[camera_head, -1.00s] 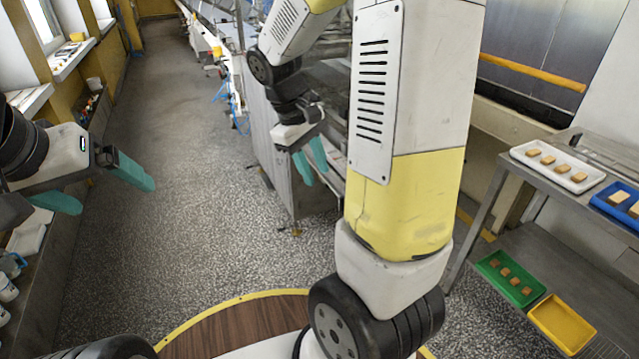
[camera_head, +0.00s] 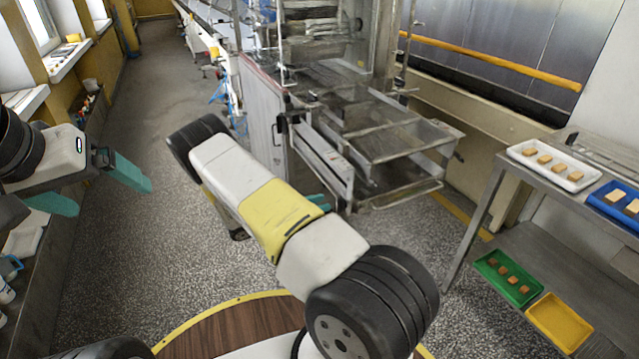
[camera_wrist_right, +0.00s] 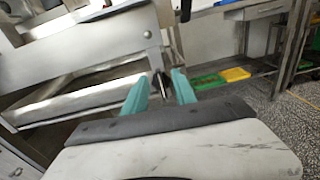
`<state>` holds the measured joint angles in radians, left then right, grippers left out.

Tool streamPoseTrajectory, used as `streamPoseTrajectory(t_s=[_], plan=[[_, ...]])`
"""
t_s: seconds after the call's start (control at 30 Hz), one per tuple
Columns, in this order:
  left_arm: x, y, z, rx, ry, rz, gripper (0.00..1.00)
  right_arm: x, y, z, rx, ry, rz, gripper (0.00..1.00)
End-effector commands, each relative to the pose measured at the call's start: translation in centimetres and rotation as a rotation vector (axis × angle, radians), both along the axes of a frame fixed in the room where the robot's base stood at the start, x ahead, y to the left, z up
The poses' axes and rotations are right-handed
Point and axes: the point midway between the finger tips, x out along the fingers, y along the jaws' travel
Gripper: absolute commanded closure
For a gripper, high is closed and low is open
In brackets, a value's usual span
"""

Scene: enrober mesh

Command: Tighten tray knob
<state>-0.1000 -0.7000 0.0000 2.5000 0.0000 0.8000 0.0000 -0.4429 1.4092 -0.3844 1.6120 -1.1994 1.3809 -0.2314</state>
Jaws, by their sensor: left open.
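The enrober's metal tray frame (camera_head: 405,142) juts out at the centre right of the head view. My right gripper (camera_wrist_right: 160,79) shows in the wrist view with its teal fingers apart. A small dark, narrow part (camera_wrist_right: 161,88), possibly the tray knob, appears between or just beyond the fingers; I cannot tell whether they touch it. In the head view my right arm hides most of this gripper, leaving a bit of teal (camera_head: 320,201) beside the tray. My left gripper (camera_head: 112,198) is open and empty at the left, away from the machine.
A steel rack at the right holds a white tray (camera_head: 513,153) and a blue tray (camera_head: 598,205) above, and a green tray (camera_head: 486,269) and a yellow tray (camera_head: 560,324) below. A bench lines the left wall. The speckled floor between is clear.

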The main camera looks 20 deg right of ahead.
Motion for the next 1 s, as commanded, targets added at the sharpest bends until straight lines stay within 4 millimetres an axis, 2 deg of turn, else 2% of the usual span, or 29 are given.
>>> streamPoseTrajectory(t_s=[0.17, 0.5, 0.7, 1.0], plan=[[0.0, 0.0, 0.0, 0.000, 0.000, 0.000, 0.06, 0.4, -0.2, -0.9, -0.043, 0.027, 0.040, 0.67], [0.0, 0.0, 0.0, 0.000, 0.000, 0.000, 0.06, 0.7, -5.2, -1.0, -0.041, 0.027, 0.036, 0.67], [0.0, 0.0, 0.0, 0.000, 0.000, 0.000, 0.06, 0.9, -7.3, -1.0, -0.040, 0.027, 0.037, 0.67], [0.0, 0.0, 0.0, 0.000, 0.000, 0.000, 0.06, 1.0, -7.7, -1.0, -0.040, 0.027, 0.039, 0.67]])
